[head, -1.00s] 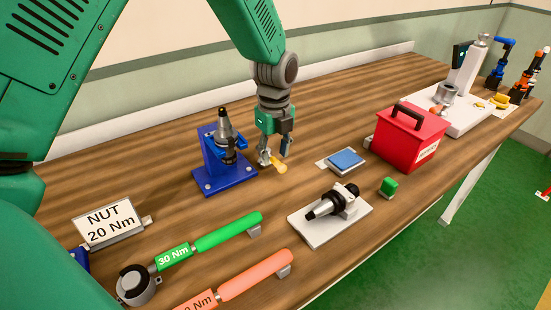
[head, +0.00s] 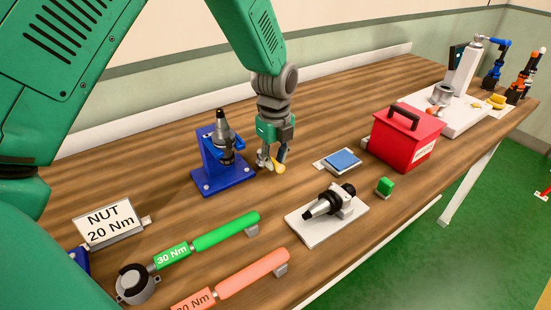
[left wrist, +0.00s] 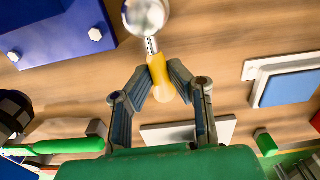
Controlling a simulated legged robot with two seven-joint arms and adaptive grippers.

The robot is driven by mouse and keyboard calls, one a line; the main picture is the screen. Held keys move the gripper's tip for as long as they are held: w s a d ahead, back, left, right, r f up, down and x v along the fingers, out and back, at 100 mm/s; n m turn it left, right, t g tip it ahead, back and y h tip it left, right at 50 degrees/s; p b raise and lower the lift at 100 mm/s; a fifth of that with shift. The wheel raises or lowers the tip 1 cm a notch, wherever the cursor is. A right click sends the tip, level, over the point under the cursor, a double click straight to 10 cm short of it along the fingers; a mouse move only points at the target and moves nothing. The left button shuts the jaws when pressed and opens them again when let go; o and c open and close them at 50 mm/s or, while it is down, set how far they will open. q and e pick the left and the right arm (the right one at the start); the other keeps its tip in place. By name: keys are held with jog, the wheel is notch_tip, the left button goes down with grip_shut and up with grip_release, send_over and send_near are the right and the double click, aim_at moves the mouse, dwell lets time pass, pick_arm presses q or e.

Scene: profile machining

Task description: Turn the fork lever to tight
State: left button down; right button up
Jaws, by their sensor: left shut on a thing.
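A blue stand (head: 222,175) on the bench holds a grey and black tapered tool holder (head: 223,138) upright. A blue fork-like part (head: 238,144) shows beside the holder; I cannot tell for sure whether it is the fork lever, or its setting. My left gripper (head: 272,165) is just right of the stand, apart from the fork part. It is shut on the yellow handle (head: 279,167) of a small tool. In the left wrist view the yellow handle (left wrist: 159,75) is between the fingertips, and a shiny round head (left wrist: 145,15) points away from me. The right gripper is out of view.
A white plate with a black tool holder (head: 328,204), a blue pad (head: 343,160), a green block (head: 384,187) and a red toolbox (head: 407,140) lie to the right. Green (head: 220,233) and orange (head: 255,272) torque wrenches lie in front. Bench behind the stand is clear.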

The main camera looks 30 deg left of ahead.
pick_arm(q)
jog(key=w+n+p, duration=0.1)
jog(key=n+p, duration=0.2)
jog(key=shift+w+r, duration=0.25)
jog(key=shift+w, duration=0.15)
jog(key=shift+w+n+p, duration=0.45)
jog(key=shift+n+p, duration=0.25)
jog(key=shift+n, duration=0.4)
jog(key=n, duration=0.1)
jog(key=w+n+p, duration=0.1)
jog(key=shift+w+a+n, duration=0.1)
jog(key=shift+a+n, duration=0.1)
jog(key=shift+n, duration=0.2)
jog(key=w+n+p, duration=0.1)
jog(key=n, duration=0.1)
jog(key=a+n, duration=0.1)
jog(key=n, duration=0.1)
jog(key=shift+w+f+p, duration=0.1)
jog(key=shift+w+p, duration=0.25)
jog(key=shift+w, duration=0.05)
jog(key=n, duration=0.2)
jog(key=w+a+n, duration=0.1)
jog(key=n, duration=0.1)
jog(key=shift+a+f+p, duration=0.1)
jog(key=shift+a+p, duration=0.05)
jog(key=shift+p, duration=0.15)
jog(key=shift+a+n, duration=0.25)
jog(key=shift+n, duration=0.55)
